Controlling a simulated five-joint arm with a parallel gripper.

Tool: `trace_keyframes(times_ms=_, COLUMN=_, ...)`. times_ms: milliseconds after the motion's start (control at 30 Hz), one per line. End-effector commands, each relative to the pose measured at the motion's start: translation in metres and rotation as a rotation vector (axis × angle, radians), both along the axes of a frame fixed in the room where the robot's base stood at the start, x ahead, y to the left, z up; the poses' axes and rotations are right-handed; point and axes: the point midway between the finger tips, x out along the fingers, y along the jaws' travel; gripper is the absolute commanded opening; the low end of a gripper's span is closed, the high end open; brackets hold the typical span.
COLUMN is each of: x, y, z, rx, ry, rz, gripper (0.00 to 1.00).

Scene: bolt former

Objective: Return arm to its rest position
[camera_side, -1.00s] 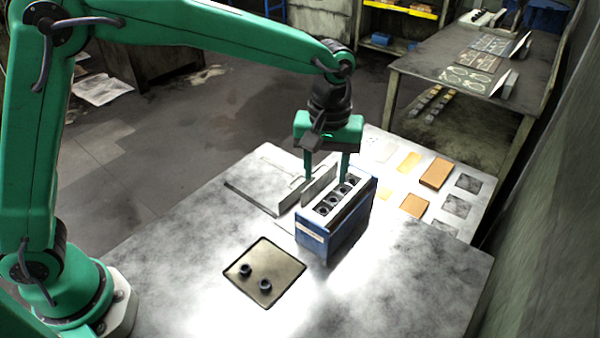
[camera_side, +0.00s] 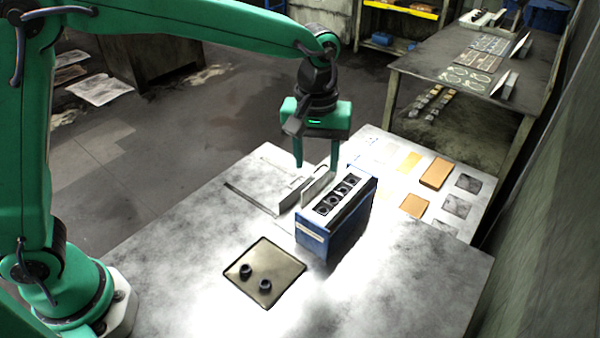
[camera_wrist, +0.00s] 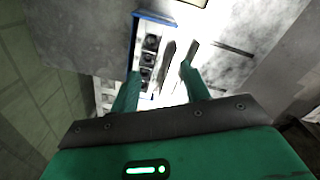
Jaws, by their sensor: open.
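My gripper (camera_side: 317,165) is green, open and empty. In the side view it hangs with its fingers down, above and behind the blue box and the metal plates. The box's blue edge (camera_wrist: 133,40) and the dark parts also show in the wrist view.
Upright metal plates (camera_side: 303,188) stand just left of the box. A tan tray (camera_side: 262,285) with two dark rings lies at the front of the metal table (camera_side: 400,285). Orange blocks (camera_side: 436,173) and dark squares lie at the right. Another table (camera_side: 440,60) stands behind.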

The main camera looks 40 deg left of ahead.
Motion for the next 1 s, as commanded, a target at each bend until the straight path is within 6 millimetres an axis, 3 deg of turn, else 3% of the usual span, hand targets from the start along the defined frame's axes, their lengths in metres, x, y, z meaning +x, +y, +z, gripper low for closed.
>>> trace_keyframes(times_ms=500, x=-0.056, y=0.091, z=0.058, rx=-0.025, ry=-0.159, rz=-0.159, gripper=0.46)
trace_keyframes(times_ms=1000, x=-0.133, y=0.161, z=0.074, rx=0.027, ry=-0.327, rz=-0.325, gripper=0.46)
